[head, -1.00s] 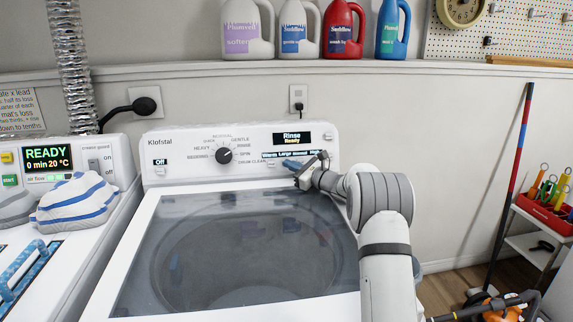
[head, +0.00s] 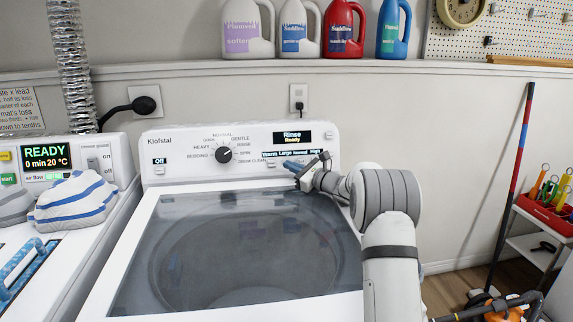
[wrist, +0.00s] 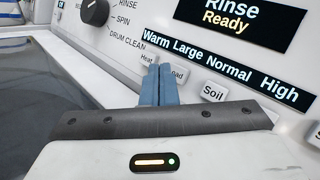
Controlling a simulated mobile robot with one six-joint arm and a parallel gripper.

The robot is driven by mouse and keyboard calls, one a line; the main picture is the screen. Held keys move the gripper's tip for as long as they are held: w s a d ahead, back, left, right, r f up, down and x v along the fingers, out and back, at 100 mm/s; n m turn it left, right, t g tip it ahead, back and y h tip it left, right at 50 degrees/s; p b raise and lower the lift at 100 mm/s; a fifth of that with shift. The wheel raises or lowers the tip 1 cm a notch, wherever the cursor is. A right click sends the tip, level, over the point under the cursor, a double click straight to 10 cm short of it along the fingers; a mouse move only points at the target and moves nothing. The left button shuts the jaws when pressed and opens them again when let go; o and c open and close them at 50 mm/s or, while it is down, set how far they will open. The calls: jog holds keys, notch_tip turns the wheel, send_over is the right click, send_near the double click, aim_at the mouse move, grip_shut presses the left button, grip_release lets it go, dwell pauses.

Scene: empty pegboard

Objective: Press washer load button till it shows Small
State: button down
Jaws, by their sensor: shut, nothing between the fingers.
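The washer (head: 160,240) has a white control panel (head: 185,142) at its back, with a dial and displays. In the wrist view the setting strip (wrist: 225,65) reads Warm, Large, Normal, High. The load button (wrist: 177,76), marked "oad", shows partly behind the blue fingers. My gripper (wrist: 158,72) is shut and empty, its fingertips at the panel between the Heat button (wrist: 147,60) and the load button. I cannot tell whether the tips touch the load button. In the head view my gripper (head: 290,164) reaches the panel's right part from the right.
The Soil button (wrist: 213,92) lies right of the load button. The upper display (wrist: 240,20) reads Rinse Ready. A dryer (head: 60,220) with striped cloth on top stands left. Bottles (head: 343,30) line the shelf above. A glass lid lies below my gripper.

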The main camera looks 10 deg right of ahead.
jog(key=shift+s+r+b, duration=0.25)
jog(key=shift+s+b, duration=0.05)
jog(key=shift+s, duration=0.5)
jog(key=shift+s+r+b, duration=0.25)
jog(key=shift+s, duration=0.5)
jog(key=shift+s+r+b, duration=0.25)
jog(key=shift+s+b, duration=0.05)
jog(key=shift+s, duration=0.5)
dwell(1.0)
